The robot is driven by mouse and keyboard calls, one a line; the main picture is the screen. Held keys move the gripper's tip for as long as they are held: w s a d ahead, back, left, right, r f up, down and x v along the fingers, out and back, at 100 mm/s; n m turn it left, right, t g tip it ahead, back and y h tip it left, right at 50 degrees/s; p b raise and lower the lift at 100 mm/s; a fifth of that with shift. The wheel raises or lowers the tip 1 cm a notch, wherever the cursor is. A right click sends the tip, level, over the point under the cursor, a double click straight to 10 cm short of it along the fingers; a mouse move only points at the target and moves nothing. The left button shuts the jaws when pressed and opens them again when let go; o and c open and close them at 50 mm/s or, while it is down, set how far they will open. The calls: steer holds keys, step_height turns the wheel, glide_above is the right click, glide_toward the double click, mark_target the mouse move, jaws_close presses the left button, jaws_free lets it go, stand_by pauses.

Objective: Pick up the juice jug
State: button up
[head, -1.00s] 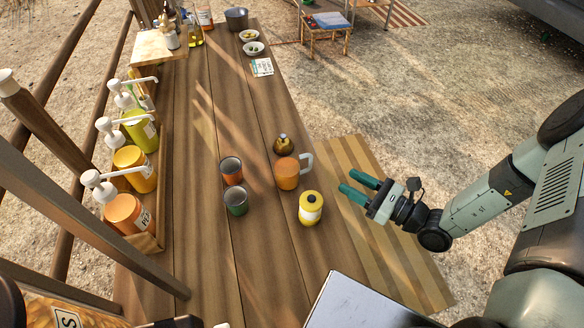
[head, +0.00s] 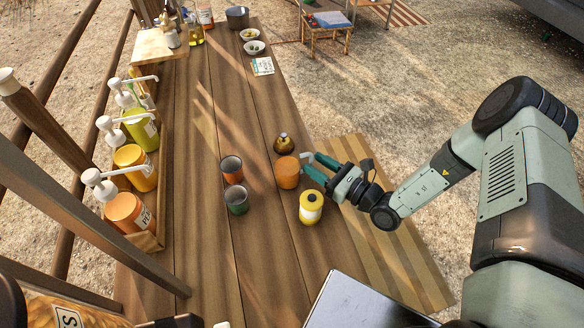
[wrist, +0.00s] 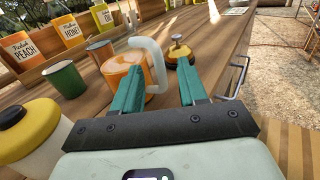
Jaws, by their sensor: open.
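The juice jug is an orange jug (head: 287,173) with a pale handle, standing upright on the wooden table. In the head view my gripper (head: 309,168) is at its right side and hides most of the handle. In the wrist view the jug (wrist: 117,68) stands just beyond my open teal fingers (wrist: 160,85). Its white handle (wrist: 157,62) points toward me and shows between the two fingers. I cannot tell whether a finger touches it.
A yellow-and-white bottle (head: 311,208) stands close in front of the jug. A small brown-gold pot (head: 284,143) stands behind it. An orange cup (head: 231,167) and a green cup (head: 237,199) are to the left. Pump bottles (head: 133,168) line a wooden tray at the left.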

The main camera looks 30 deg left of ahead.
steer(key=shift+a, duration=0.15)
jaws_close()
steer(key=shift+r, duration=0.15)
stand_by(0.5)
